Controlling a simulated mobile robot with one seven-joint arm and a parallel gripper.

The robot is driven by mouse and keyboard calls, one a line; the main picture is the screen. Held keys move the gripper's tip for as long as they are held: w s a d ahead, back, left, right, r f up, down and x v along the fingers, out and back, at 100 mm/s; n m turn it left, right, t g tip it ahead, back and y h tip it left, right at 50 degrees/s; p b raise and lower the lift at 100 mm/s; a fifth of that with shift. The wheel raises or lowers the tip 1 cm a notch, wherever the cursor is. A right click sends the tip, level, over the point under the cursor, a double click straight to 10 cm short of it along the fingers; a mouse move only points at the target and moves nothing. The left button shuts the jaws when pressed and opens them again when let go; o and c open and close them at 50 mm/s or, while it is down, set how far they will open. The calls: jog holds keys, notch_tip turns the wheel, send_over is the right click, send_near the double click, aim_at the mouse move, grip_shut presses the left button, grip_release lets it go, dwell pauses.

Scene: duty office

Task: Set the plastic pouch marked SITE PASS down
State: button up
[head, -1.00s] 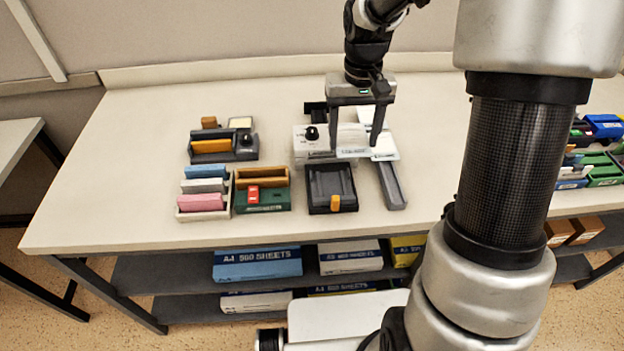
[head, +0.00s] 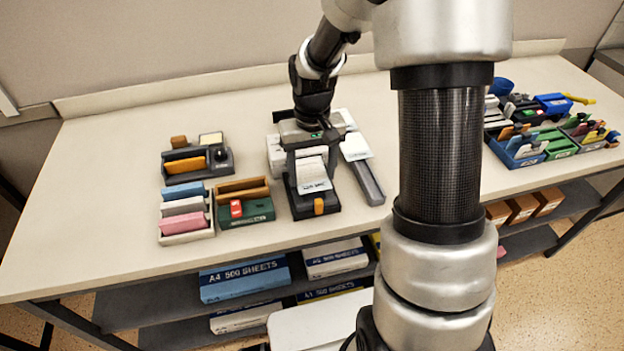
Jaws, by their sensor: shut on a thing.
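My gripper (head: 312,165) points down over the middle of the table and is shut on a white plastic pouch (head: 313,178). The print on the pouch is too small to read. The pouch is tilted and appears over the black tray with an orange tab (head: 318,207); I cannot tell whether it touches the tray. A second white card or pouch (head: 356,147) lies at the far end of a long grey tray (head: 370,186), just right of my gripper. My gripper hides part of the white device (head: 276,155) behind it.
Left of the black tray are a green box with a red piece (head: 246,210), a rack of coloured pads (head: 186,227) and a dark desk organizer (head: 222,160). Blue and green bins (head: 518,152) stand at right. Bare tabletop lies at far left.

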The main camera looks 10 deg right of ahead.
aim_at(312, 180)
jog(key=shift+f, duration=1.6)
jog(key=o, duration=1.1)
jog(key=shift+r, duration=0.1)
